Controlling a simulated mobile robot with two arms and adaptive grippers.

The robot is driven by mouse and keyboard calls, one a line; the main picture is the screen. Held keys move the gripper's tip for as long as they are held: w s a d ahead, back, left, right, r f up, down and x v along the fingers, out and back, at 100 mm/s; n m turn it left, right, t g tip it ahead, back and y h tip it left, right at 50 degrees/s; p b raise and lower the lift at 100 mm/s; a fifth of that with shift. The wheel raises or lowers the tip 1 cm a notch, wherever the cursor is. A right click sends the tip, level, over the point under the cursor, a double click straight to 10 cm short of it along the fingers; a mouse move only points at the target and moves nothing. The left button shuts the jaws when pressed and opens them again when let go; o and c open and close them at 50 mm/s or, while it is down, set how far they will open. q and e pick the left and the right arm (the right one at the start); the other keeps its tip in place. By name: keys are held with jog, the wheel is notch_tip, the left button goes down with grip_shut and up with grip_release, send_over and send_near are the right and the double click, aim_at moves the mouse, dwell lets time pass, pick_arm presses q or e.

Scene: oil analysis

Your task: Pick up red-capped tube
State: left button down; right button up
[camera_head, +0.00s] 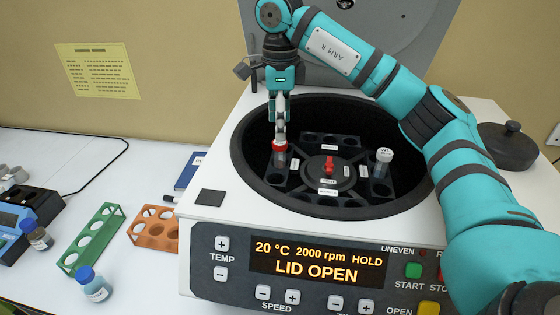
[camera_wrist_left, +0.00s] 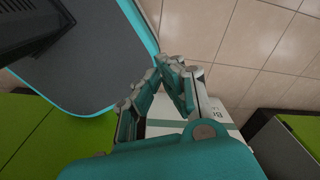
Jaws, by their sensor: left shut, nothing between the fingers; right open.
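The red-capped tube (camera_head: 280,155) stands in a slot on the left side of the centrifuge rotor (camera_head: 312,187). My right gripper (camera_head: 280,134) is directly above it, pointing down, with its fingertips at the red cap. The fingers are open, and I cannot tell whether they touch the cap. My left gripper (camera_wrist_left: 170,70) shows only in the left wrist view, shut and empty, away from the rotor.
The centrifuge (camera_head: 215,225) has its lid open. A white-capped tube (camera_head: 383,160) sits in the rotor's right side. Left on the bench are a green rack (camera_head: 92,240), an orange rack (camera_head: 154,228) and blue-capped bottles (camera_head: 94,285). A dark round lid (camera_head: 508,148) lies at right.

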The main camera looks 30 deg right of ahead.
aim_at(280, 150)
notch_tip(280, 150, down, 3)
jog(key=shift+r+p, duration=0.1)
jog(key=shift+p, duration=0.25)
jog(key=shift+f, duration=0.2)
notch_tip(280, 150, down, 4)
jog(key=p, duration=0.3)
jog(key=shift+d+f, duration=0.1)
jog(key=shift+f, duration=0.3)
jog(key=shift+c, duration=0.9)
pick_arm(q)
jog(key=r, duration=0.1)
jog(key=w+r, duration=0.1)
jog(key=r, duration=0.1)
jog(key=shift+w+d+r, duration=0.25)
jog(key=shift+w+r, duration=0.05)
jog(key=shift+w, duration=0.1)
pick_arm(e)
jog(key=c, duration=1)
jog(key=shift+o, duration=0.2)
